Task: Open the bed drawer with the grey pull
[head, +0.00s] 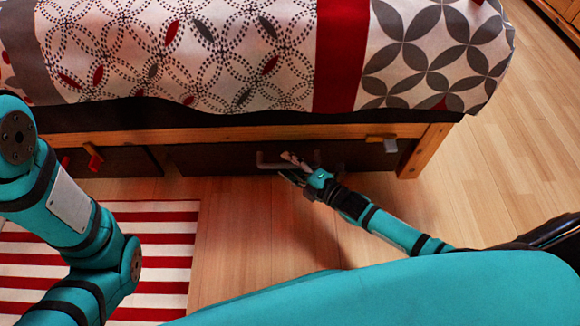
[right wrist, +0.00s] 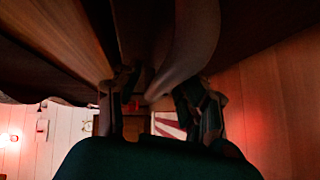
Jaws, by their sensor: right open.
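The dark drawer front (head: 215,160) is set under the bed's wooden rail and looks closed. Its grey pull (head: 266,163) is a bar handle, partly covered by my right gripper (head: 292,167). That gripper is low at the drawer front, reaching in from the right. In the right wrist view, the pull (right wrist: 190,55) is a thick curved bar running in between the open fingers of my right gripper (right wrist: 158,88). Contact cannot be made out. My left arm shows at the left of the head view, but its gripper is out of frame.
A red pull (head: 93,157) is on another drawer to the left. A grey block (head: 381,140) sits at the bed rail near the wooden leg (head: 424,150). A red-and-white striped rug (head: 160,245) lies at lower left. Wooden floor in front of the drawer is bare.

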